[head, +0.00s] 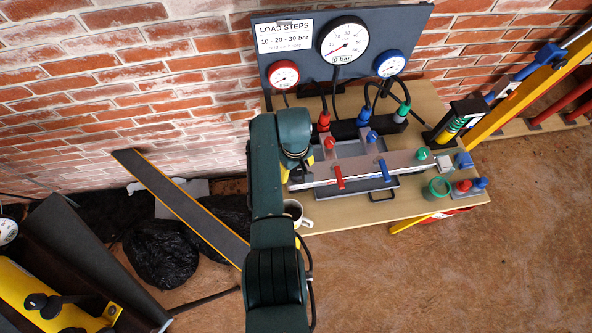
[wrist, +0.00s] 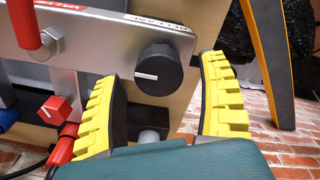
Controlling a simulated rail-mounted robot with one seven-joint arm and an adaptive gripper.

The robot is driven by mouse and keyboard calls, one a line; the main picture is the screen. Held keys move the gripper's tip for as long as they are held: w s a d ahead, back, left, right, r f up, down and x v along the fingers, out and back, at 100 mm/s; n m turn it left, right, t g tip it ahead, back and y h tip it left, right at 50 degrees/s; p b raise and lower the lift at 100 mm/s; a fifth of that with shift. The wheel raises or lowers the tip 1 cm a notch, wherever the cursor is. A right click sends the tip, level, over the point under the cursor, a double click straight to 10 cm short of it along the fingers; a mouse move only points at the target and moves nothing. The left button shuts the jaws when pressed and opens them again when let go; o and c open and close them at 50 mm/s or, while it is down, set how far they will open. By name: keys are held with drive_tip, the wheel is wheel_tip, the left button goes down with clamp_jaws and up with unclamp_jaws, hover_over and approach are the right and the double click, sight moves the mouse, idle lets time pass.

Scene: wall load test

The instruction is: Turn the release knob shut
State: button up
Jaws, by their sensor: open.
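The release knob (wrist: 160,68) is a round black knob on the end of the grey metal bar, seen in the wrist view. A short white mark on its face lies nearly level in that picture. My gripper (wrist: 160,80) is open, with one yellow-padded finger to the left of the knob and one to the right. Gaps show between the knob and both fingers, and nothing is held. In the head view my arm covers the knob and most of the gripper at the left end of the test rig (head: 372,163).
In the wrist view a red lever (wrist: 27,22) and a red hexagonal knob (wrist: 56,110) are to the left. In the head view a white mug (head: 300,212) stands by my arm. The large gauge (head: 343,40) reads near zero, and its display shows 0 bar.

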drive_tip(key=shift+f, duration=0.55)
drive_tip(key=c, duration=1.2)
